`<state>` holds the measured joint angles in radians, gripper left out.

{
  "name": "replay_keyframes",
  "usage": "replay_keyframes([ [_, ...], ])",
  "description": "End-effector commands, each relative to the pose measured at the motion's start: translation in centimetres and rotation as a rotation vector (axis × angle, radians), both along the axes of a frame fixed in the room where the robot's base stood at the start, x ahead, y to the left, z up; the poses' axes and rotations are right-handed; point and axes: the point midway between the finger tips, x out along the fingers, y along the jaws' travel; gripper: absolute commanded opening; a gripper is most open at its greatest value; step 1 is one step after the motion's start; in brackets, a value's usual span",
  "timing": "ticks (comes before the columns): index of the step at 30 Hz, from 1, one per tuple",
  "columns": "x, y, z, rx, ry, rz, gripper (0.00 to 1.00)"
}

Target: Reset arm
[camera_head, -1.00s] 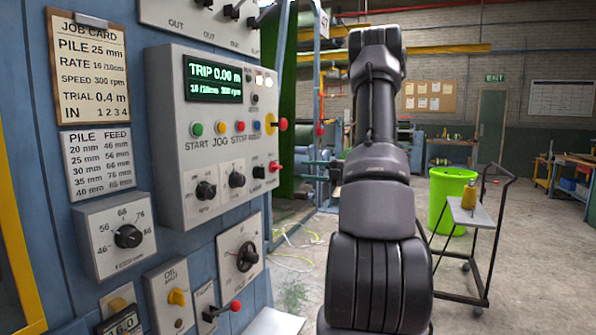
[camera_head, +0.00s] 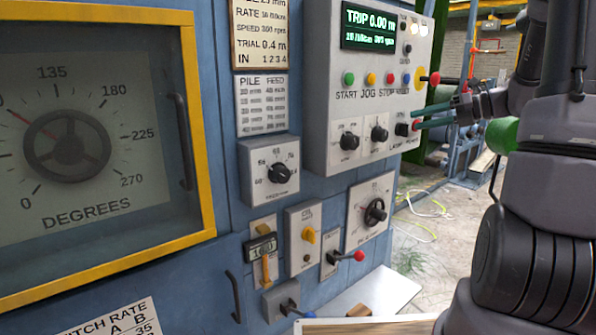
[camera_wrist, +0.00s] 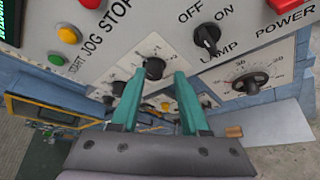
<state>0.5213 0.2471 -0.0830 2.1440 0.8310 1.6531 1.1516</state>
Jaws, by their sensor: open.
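My gripper (camera_head: 432,113) has two teal fingers and shows at the right of the head view, beside the right edge of the grey control box (camera_head: 322,85). It is open, with nothing seen between the fingers. In the wrist view the gripper (camera_wrist: 158,78) points at the box's face. A black knob (camera_wrist: 153,68) appears between the fingertips, and I cannot tell how far apart they are. My arm fills the right side of the head view, bent, with part of it cut off by the frame.
A pale shelf (camera_head: 370,292) juts out below. Hoses (camera_head: 425,206) lie on the open floor behind.

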Motion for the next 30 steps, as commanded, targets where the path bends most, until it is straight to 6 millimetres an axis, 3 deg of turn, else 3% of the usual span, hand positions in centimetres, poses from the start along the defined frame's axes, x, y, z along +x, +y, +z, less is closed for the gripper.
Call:
replay_keyframes([
  [1, -1.8, 2.6, 1.0, -0.127, -0.081, 0.099, 0.45],
  [3, -4.4, 5.3, 1.5, -0.308, -0.201, 0.246, 0.45],
  [6, -8.1, 8.1, 2.0, -0.557, -0.389, 0.46, 0.45],
  [10, -12.8, 10.3, 2.4, -0.868, -0.65, 0.749, 0.45],
  [18, -19.9, 11.0, 3.6, -1.465, -1.205, 1.348, 0.45],
  [24, -22.2, 10.4, 4.7, -1.747, -1.457, 1.643, 0.45],
  [30, -22.7, 10.1, 5.1, -1.829, -1.523, 1.734, 0.45],
])
